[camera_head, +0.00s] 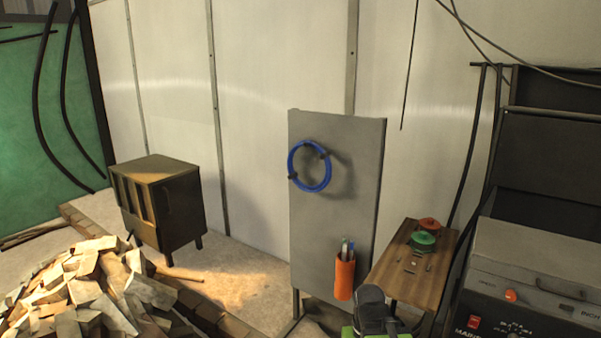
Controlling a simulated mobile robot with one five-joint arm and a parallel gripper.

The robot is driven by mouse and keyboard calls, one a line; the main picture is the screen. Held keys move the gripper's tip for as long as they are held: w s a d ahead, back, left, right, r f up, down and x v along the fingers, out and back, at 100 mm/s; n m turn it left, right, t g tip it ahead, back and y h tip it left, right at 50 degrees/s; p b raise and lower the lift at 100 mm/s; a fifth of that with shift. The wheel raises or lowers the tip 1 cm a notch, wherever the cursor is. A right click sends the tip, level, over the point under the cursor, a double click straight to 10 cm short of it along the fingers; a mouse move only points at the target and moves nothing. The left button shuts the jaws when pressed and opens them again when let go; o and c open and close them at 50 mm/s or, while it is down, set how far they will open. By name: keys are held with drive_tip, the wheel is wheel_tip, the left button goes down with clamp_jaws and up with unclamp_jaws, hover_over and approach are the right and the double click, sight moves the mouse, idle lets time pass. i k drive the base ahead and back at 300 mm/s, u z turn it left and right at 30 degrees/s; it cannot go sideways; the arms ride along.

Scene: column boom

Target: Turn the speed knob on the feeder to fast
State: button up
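The machine with a grey control panel (535,275) stands at the right edge and is cut off by the frame; I take it for the feeder. An orange knob or button (511,296) sits on its upper left face. A red switch (474,322) is below that, by the word MAINS. A dark rotary knob (514,334) with marks around it is at the bottom edge, mostly cut off; its setting cannot be read. A dark grey and green part of my arm (372,310) shows at the bottom, left of the machine; no fingertips can be made out, and nothing touches the panel.
A wooden table (396,284) with a green pot (423,241) and a red pot (429,224) stands left of the machine. A grey board (345,215) holds a blue hose coil (291,163) and an orange pouch (344,275). A stove (165,205) and woodpile (95,290) are left.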

sight(510, 294)
drive_tip(key=z, duration=2.15)
drive_tip(key=k, duration=1.35)
drive_tip(key=u, duration=0.65)
drive_tip(key=i, duration=0.5)
drive_tip(key=z, duration=0.15)
